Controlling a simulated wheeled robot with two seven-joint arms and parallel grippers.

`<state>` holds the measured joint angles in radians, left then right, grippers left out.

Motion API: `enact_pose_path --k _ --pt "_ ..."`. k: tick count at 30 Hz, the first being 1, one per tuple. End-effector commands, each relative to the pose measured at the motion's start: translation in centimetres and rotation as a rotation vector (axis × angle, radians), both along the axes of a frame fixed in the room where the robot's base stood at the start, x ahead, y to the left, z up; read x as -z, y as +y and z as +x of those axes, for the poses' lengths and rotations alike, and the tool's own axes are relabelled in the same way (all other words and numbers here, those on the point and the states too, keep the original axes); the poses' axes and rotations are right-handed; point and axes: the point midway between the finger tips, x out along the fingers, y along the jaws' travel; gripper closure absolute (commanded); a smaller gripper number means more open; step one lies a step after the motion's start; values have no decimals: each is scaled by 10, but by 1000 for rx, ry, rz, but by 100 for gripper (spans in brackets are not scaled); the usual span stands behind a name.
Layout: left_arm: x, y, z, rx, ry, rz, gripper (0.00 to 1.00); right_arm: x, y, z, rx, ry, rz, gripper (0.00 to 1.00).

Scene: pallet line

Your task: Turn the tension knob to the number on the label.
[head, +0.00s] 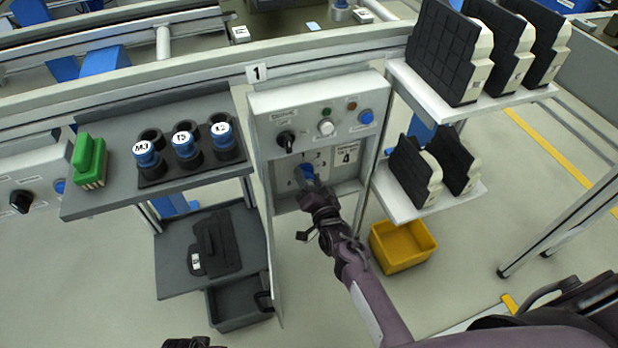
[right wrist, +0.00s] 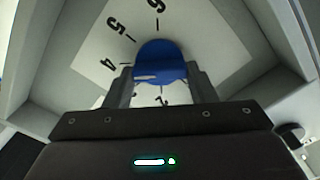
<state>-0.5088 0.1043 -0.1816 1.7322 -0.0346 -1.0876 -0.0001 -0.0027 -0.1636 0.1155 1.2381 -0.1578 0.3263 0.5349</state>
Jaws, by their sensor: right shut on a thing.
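The blue tension knob (head: 306,171) sits on a white numbered dial in the lower recess of the grey control panel. The label (head: 347,157) right of the dial shows a large 4. My right gripper (head: 311,183) reaches in from below and is shut on the knob. In the right wrist view the knob (right wrist: 160,58) is between the fingers (right wrist: 160,80), with the dial numbers 4, 5 and 6 to its left and above. A small pale mark shows on the knob; which number it points to is unclear. A dark part at the bottom edge may be my left gripper (head: 187,342).
Above the recess are a black selector knob (head: 286,141), a white button (head: 326,128) and a blue button (head: 366,117). The recess walls close in around my gripper. A shelf (head: 110,205) with blue-capped holders stands left. Racks with black pads (head: 441,52) and a yellow bin (head: 403,246) are right.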

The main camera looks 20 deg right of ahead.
Motion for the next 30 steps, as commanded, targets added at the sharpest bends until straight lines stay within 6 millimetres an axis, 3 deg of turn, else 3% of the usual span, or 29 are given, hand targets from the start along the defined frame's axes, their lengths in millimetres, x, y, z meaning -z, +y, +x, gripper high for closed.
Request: enact_pose_path --k 17,18,23,30 --pt "3 1 0 -2 -2 0 64 1 0 0 -1 3 37 72" --pt "3 1 0 -2 -2 0 64 1 0 0 -1 3 37 48" --pt "3 1 0 -2 -2 0 64 1 0 0 -1 3 36 27" --pt "3 1 0 -2 -2 0 64 0 0 0 -1 2 36 27"
